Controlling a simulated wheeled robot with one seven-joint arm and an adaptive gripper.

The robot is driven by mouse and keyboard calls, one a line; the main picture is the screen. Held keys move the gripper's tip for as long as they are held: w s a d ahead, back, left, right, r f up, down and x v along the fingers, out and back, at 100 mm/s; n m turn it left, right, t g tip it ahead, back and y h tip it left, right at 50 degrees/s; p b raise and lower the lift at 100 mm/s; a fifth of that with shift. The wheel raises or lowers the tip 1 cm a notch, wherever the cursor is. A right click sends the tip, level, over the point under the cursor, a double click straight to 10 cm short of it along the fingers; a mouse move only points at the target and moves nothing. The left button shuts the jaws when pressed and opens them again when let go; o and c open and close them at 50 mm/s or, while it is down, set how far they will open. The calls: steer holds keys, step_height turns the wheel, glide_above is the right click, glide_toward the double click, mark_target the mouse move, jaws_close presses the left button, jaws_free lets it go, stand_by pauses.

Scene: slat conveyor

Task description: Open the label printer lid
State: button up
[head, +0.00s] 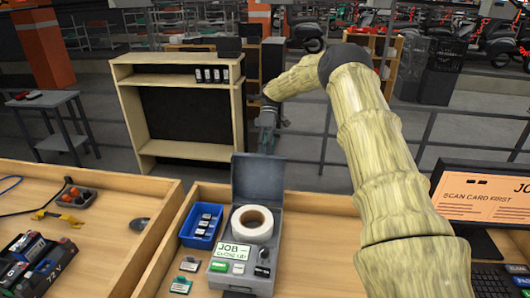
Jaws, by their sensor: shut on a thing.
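The label printer (222,282) is a grey box on the wooden bench, with a small screen reading "JOB" and "CLOSE LID". Its grey lid (252,180) stands upright at the back, open. A white label roll (252,224) sits exposed in the printer. My gripper (266,148) is at the top edge of the lid, reaching down from my arm. It is shut on the lid's upper edge; the exact contact is small and partly hidden.
A blue bin (189,228) with small cartridges stands left of the printer. Small labelled pieces (189,264) lie in front of it. A monitor (484,212) stands at right. Batteries (38,262) and a spoon (139,224) lie on the left bench. A shelf unit (124,101) stands behind.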

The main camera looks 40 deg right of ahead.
steer(key=shift+d+f, duration=0.1)
steer(key=shift+f, duration=0.2)
steer(key=v, duration=0.7)
steer(key=shift+r, duration=0.4)
steer(key=shift+w+d, duration=0.1)
